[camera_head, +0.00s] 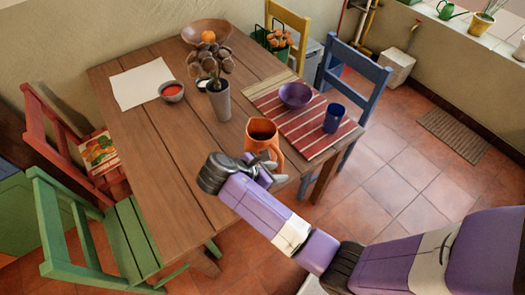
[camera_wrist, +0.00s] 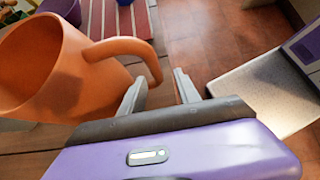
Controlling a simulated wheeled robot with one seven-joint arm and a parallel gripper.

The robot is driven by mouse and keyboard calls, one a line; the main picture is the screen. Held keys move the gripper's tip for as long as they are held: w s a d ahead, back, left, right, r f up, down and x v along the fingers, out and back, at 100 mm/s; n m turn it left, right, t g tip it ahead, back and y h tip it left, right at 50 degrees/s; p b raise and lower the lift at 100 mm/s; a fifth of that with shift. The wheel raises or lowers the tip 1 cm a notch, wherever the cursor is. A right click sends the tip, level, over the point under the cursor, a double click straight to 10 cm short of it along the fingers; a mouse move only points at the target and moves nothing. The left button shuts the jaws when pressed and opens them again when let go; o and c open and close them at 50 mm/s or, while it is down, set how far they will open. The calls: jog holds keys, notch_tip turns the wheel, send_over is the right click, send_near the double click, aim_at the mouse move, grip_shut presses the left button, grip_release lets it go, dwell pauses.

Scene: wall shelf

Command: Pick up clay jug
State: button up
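The orange clay jug (camera_head: 262,135) stands upright near the front right edge of the wooden table, with a dark inside. In the wrist view the jug (camera_wrist: 70,80) fills the left side, and its looped handle (camera_wrist: 125,46) reaches right toward my fingers. My gripper (camera_wrist: 159,76) is open. The left finger overlaps the lower part of the handle in the picture, and the handle's outer bend shows at the gap between the fingertips. I cannot tell whether they touch. In the head view my gripper (camera_head: 272,172) is just in front of the jug, partly hidden by my wrist.
On the wooden table (camera_head: 160,150), a grey vase (camera_head: 219,101) with dark flowers stands behind the jug. A striped mat (camera_head: 305,136) with a purple bowl (camera_head: 295,95) and a blue cup (camera_head: 334,118) lies to the right. A blue chair (camera_head: 355,66) stands beyond; floor at right is open.

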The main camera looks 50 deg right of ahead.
jog(key=x, duration=0.5)
jog(key=shift+d+r, duration=0.15)
jog(key=shift+r, duration=0.1)
grip_shut()
dwell(1.0)
jog(key=shift+r, duration=0.1)
